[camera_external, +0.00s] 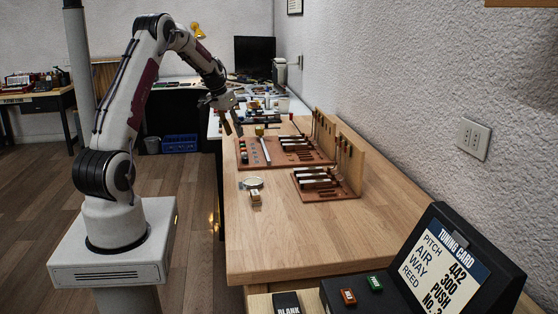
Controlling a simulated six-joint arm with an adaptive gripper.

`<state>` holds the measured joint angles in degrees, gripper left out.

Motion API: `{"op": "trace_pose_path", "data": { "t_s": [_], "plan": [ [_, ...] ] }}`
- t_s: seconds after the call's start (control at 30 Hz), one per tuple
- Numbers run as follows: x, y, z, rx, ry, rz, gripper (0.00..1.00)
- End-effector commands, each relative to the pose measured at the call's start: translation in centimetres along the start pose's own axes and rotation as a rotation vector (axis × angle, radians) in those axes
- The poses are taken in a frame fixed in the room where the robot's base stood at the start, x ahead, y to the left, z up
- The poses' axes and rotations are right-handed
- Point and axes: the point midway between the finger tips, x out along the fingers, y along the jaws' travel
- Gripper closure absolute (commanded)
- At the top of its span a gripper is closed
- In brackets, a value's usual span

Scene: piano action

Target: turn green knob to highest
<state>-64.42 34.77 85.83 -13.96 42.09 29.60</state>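A small green control (375,284) sits on the black tuning box (335,292) at the front right, behind and right of a red one (348,297). Its setting is too small to read. A small yellow-green piece (259,130) stands near the back edge of the reddish board, and I cannot tell if it is a knob. My gripper (232,127) points down over the far left part of the bench, close to that board and far from the tuning box. It is too small to tell whether its fingers are apart. I see nothing held.
The wooden bench (290,245) has free room in front. A round dish (252,183) and a small brass piece (255,199) lie nearby. A tuning card (447,265) stands at the front right.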

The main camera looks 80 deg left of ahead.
Motion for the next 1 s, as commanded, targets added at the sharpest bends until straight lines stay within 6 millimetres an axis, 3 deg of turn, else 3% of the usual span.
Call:
{"op": "trace_pose_path", "data": {
  "t_s": [0.3, 1.0],
  "plan": [
    [0.6, 0.9, 3.8, -0.074, -0.080, 0.012, 0.66],
    [-3.2, 7.0, 8.5, -0.098, -0.161, 0.018, 0.66]
  ]
}}
